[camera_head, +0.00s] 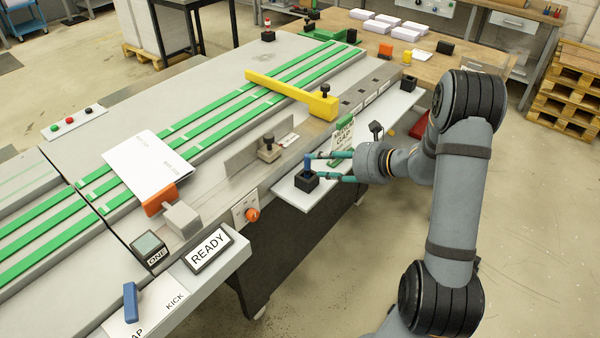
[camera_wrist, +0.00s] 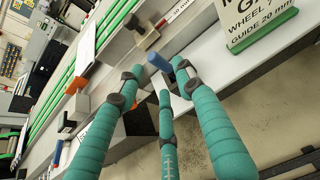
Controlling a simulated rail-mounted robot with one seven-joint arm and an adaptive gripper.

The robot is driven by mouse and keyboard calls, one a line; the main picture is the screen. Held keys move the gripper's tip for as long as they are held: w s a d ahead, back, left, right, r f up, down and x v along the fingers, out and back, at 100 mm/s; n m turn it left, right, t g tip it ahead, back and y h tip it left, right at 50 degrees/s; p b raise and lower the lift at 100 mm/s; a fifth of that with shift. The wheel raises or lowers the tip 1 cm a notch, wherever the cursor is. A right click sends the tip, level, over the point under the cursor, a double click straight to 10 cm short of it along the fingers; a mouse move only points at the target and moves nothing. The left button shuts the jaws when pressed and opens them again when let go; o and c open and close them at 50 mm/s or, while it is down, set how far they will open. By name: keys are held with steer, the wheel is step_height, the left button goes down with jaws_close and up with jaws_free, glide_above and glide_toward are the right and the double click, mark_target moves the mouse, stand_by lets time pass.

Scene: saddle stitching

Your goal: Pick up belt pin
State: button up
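The belt pin appears to be the blue pin (camera_head: 308,163) standing upright in a small black block (camera_head: 305,183) on a narrow white shelf. In the wrist view the blue pin (camera_wrist: 158,62) shows just beyond my fingertips, between the upper two. My gripper (camera_head: 316,167) has three teal fingers and reaches in from the right at about pin height. The fingers are spread, also in the wrist view (camera_wrist: 158,80), with a gap between the tips. I see no finger closed on the pin; whether one touches it is unclear.
A gauge sign on a green base (camera_head: 342,140) stands close to the right of my fingers. A dark knob (camera_head: 376,129) is behind it on the shelf (camera_head: 292,197). The machine's edge, with a grey clamp (camera_head: 268,150) and an orange knob (camera_head: 252,214), lies to the left.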

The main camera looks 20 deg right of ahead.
mark_target(309, 163)
steer(key=shift+w+a+f, duration=0.35)
steer(key=shift+w+a, duration=0.05)
steer(key=shift+a, duration=0.3)
steer(key=shift+w+a+f, duration=0.1)
steer(key=shift+w+f, duration=0.05)
steer(key=shift+w, duration=0.05)
steer(key=shift+w+f, duration=0.2)
steer(key=shift+w, duration=0.1)
steer(key=p+x, duration=0.1)
steer(key=x, duration=0.3)
steer(key=shift+w+f, duration=0.2)
steer(key=shift+w, duration=0.15)
steer(key=shift+c, duration=0.2)
steer(key=c, duration=0.8)
jaws_close()
